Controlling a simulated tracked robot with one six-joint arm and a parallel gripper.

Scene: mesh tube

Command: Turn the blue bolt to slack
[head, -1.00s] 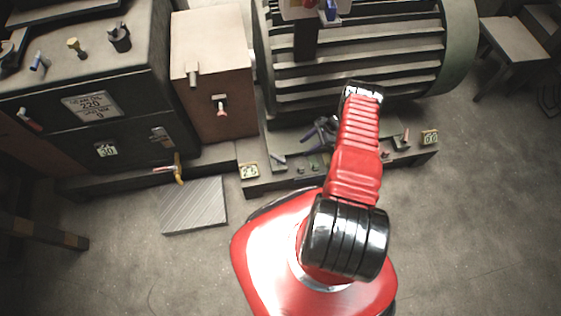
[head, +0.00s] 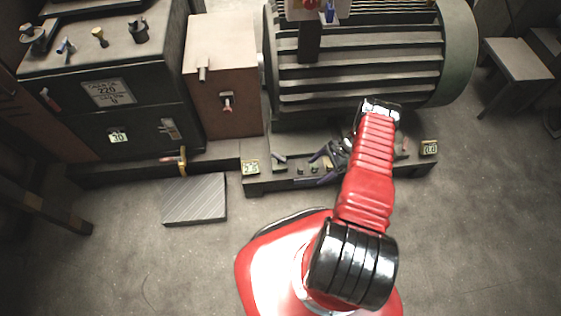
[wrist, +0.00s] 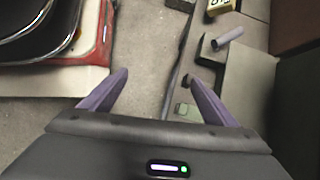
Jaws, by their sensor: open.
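A small blue-violet bolt or lever (head: 279,157) sticks up at the left of the low base ledge, near a yellow number tag. In the wrist view a pale violet bolt (wrist: 228,38) lies ahead and right of my gripper (wrist: 155,75), apart from it, on a dark block. My gripper is open and empty, with purple fingers spread above the floor and ledge edge. In the head view my gripper (head: 318,165) is over the ledge, right of that bolt. Other blue parts are one on the left machine (head: 66,46) and one on the motor's box (head: 330,13).
The finned motor (head: 370,60) stands behind the ledge, with a brown box (head: 224,80) to its left. Small parts and number tags (head: 250,167) line the ledge. A ridged plate (head: 194,199) lies on the floor. Floor in front is clear.

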